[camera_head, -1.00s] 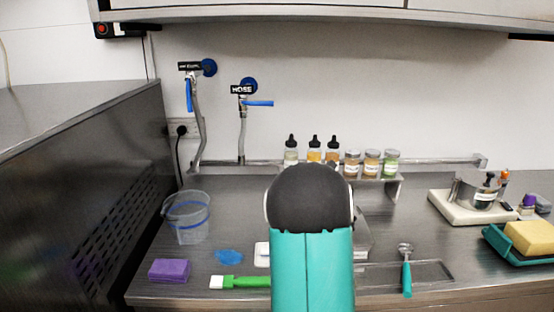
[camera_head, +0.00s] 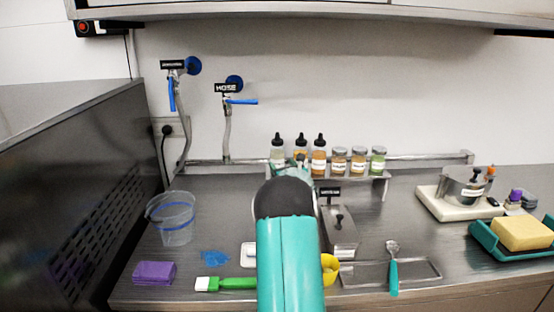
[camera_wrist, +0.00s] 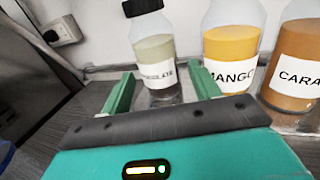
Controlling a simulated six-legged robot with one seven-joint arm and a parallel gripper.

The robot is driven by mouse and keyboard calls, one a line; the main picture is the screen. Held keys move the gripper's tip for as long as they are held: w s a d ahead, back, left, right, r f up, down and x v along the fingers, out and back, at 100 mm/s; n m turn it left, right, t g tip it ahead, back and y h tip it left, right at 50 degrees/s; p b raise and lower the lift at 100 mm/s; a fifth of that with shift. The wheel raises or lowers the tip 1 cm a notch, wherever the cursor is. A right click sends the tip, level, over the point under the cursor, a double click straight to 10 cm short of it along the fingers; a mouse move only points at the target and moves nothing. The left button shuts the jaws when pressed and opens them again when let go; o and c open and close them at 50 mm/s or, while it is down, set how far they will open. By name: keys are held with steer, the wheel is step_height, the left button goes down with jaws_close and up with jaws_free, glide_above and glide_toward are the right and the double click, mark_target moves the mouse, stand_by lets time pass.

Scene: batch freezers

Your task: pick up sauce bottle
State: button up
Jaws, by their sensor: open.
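Three dark-capped sauce bottles stand upright on a small rear shelf: a pale one (camera_head: 277,153), an orange-yellow one (camera_head: 300,147) and a brown-orange one (camera_head: 319,160). In the wrist view, the pale bottle (camera_wrist: 152,48) stands ahead, between the lines of my open green fingers (camera_wrist: 160,74). Its label is partly unreadable. The bottle labelled MANGO (camera_wrist: 232,46) is just right of it, and one labelled CARA… (camera_wrist: 296,62) is farther right. My gripper holds nothing. In the head view my arm hides most of the gripper, close before the shelf.
Several jars (camera_head: 358,160) continue the row rightward. A metal box (camera_head: 340,236) and a tray (camera_head: 420,270) with a scoop (camera_head: 393,268) lie right of my arm. A clear bucket (camera_head: 172,220), purple sponge (camera_head: 155,272) and green brush (camera_head: 235,284) are left. Pipes with taps (camera_head: 228,130) rise behind.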

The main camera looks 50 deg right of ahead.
mark_target(280, 162)
steer(key=shift+x, duration=2.75)
steer(key=shift+a, duration=0.15)
steer(key=shift+c, duration=0.2)
steer(key=c, duration=0.7)
